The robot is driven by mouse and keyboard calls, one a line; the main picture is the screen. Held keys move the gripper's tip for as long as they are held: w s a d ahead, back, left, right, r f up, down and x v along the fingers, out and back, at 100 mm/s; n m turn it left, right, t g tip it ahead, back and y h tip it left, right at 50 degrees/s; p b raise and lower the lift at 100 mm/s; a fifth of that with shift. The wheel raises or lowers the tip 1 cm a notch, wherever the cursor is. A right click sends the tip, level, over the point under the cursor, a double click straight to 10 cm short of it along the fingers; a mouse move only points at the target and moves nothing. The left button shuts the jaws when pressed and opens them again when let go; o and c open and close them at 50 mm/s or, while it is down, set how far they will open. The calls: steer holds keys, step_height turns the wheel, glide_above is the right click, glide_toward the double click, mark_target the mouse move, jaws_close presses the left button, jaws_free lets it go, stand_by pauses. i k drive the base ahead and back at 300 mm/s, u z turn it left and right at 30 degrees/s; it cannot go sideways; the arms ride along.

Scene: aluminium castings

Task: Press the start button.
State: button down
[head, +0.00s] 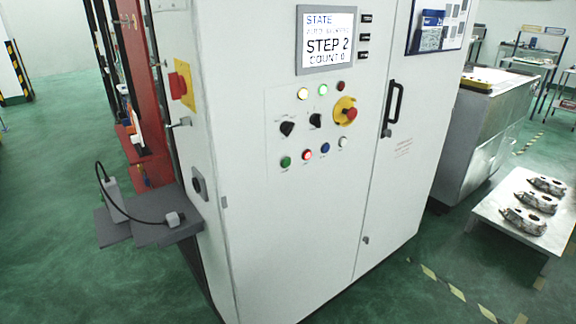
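A light grey control cabinet (250,215) fills the middle of the head view. Its panel has a lower row of round buttons: green (286,161), lit red (307,154), blue (326,147) and white (343,142). Their labels are too small to read, so I cannot tell from text which one is the start button. Above the row are two black rotary switches (287,128) and a red emergency stop on a yellow disc (346,110). The screen (327,39) reads "STATE", "STEP 2" and "COUNT 0". My gripper is not in view.
A grey shelf (150,234) with a cabled device juts from the cabinet's left side. A red machine frame (146,90) stands behind it. A low table (490,205) with metal castings (524,221) stands at right. Green floor (400,295) is clear in front.

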mark_target(286, 163)
steer(key=z, duration=0.1)
steer(key=k, duration=0.2)
steer(key=u, duration=3.2)
steer(key=k, duration=1.3)
steer(key=u, duration=0.35)
